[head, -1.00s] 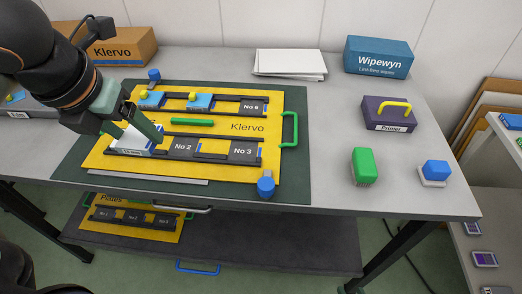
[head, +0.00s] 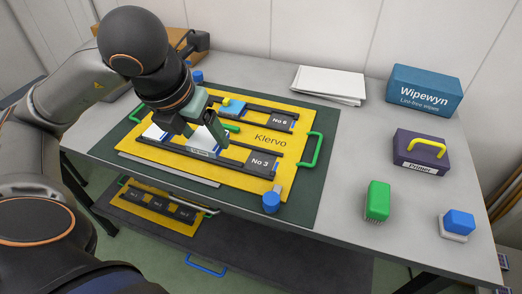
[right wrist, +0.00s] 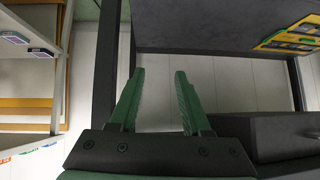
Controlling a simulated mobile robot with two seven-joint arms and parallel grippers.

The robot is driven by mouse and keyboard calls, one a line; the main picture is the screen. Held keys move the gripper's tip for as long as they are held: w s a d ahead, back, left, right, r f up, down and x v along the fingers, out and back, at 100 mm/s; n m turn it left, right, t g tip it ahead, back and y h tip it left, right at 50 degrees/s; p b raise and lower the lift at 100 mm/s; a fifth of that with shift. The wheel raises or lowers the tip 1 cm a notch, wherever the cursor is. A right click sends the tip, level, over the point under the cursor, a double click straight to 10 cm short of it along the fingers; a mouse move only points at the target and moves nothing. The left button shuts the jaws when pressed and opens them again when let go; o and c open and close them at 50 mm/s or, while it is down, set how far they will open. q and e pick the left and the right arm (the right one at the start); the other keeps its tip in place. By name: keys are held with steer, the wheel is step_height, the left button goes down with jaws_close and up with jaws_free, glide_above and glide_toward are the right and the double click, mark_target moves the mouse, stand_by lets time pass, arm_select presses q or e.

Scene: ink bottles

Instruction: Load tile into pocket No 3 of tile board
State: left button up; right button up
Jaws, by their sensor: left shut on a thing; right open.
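The yellow tile board (head: 225,182) lies on a dark green mat on the table. Pocket No 3 (head: 262,163) is dark, empty and labelled, in the front row at the right. My left gripper (head: 206,140) is shut on a white tile (head: 204,145) with a blue-marked front edge, over the front row just left of pocket No 3. It hides the No 2 label. I cannot tell if the tile touches the board. Another white surface (head: 156,131) shows left of it, partly behind the gripper. My right gripper (right wrist: 160,72) is open and empty in the right wrist view, away from the board.
Pocket No 6 (head: 282,122) is empty behind No 3. A green handle (head: 312,150) and a blue knob (head: 271,202) edge the board. A green brush (head: 377,200) and Primer box (head: 421,154) stand right.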

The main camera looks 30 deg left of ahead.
arm_select(q)
steer(key=w+p, duration=0.1)
steer(key=w+d+p, duration=0.1)
steer(key=p, duration=0.1)
steer(key=w+p, duration=0.1)
steer(key=p, duration=0.1)
steer(key=shift+w+d+f, duration=0.1)
steer(key=shift+d+f, duration=0.2)
steer(key=shift+f, duration=0.1)
glide_toward(261, 161)
steer(key=shift+w+a+f, duration=0.5)
steer(key=shift+a+f, duration=0.05)
steer(key=shift+f, duration=0.05)
steer(key=shift+w+d+f, duration=0.2)
steer(key=shift+w+f, duration=0.2)
steer(key=shift+f, duration=0.1)
step_height(261, 161, down, 3)
steer(key=shift+w+f, duration=0.1)
steer(key=shift+f, duration=0.05)
arm_select(e)
steer(key=shift+m+h, duration=0.3)
steer(key=shift+h, duration=0.1)
steer(key=d+r, duration=0.1)
steer(key=s+d+r, duration=0.1)
steer(key=r, duration=0.1)
steer(key=shift+s+d+r, duration=0.15)
steer(key=shift+d+r, duration=0.1)
steer(key=shift+d, duration=0.15)
